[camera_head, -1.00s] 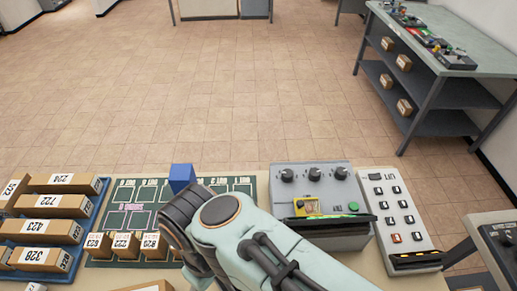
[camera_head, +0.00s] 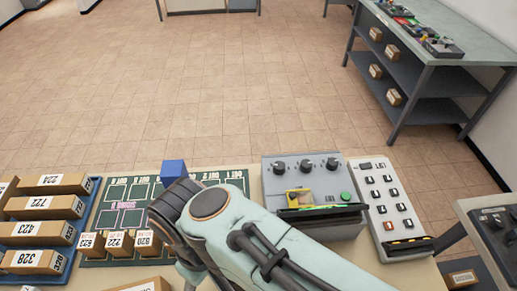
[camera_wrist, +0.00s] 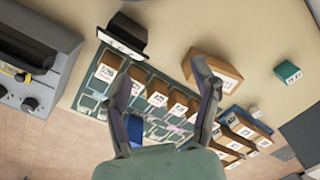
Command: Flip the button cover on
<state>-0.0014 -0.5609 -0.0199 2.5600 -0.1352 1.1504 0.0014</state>
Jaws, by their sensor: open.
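The grey control box (camera_head: 305,172) with three black knobs stands at the middle right of the desk in the head view. A small yellow-framed cover (camera_head: 299,197) is on its front part, left of a green button (camera_head: 345,197); the cover's exact angle is too small to tell. My gripper (camera_wrist: 160,68) is open and empty in the wrist view, above the dark green mat and boxes. In the head view my arm hides it.
A blue cube (camera_head: 173,172) stands at the back of the green mat (camera_head: 117,192). Several labelled boxes (camera_head: 43,232) fill the left. A white switch panel (camera_head: 388,210) stands right of the control box. A dark labelled box (camera_wrist: 127,35) and a green cube (camera_wrist: 288,72) show in the wrist view.

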